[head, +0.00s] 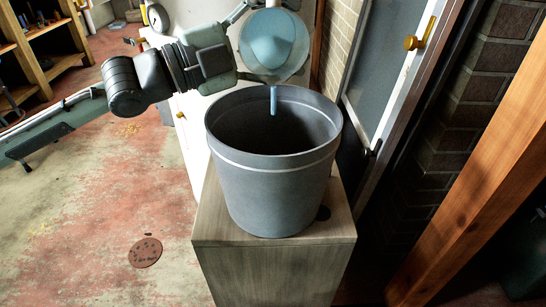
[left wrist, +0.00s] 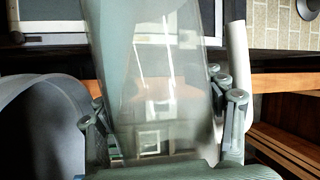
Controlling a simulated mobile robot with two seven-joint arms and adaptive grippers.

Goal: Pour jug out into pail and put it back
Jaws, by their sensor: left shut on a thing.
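A clear jug (head: 272,42) with pale blue liquid is tipped over above the pail in the head view. A short blue stream (head: 274,100) falls from it towards the pail's opening. The grey pail (head: 272,190) stands upright below, its inside dark and its bottom hidden. My left gripper (left wrist: 162,112) is shut on the jug, with a finger on each side of it in the left wrist view. The jug (left wrist: 160,70) fills the middle of that view, and the grey pail (left wrist: 38,125) shows at its left. My right gripper is in neither view.
The pail stands on a wooden stand (head: 275,265). A door with a brass handle (head: 420,35) and a brick wall (head: 480,100) are close on the right, with a slanted wooden beam (head: 480,190). Shelving (head: 45,50) stands far left. The floor at left is open around a round drain cover (head: 145,252).

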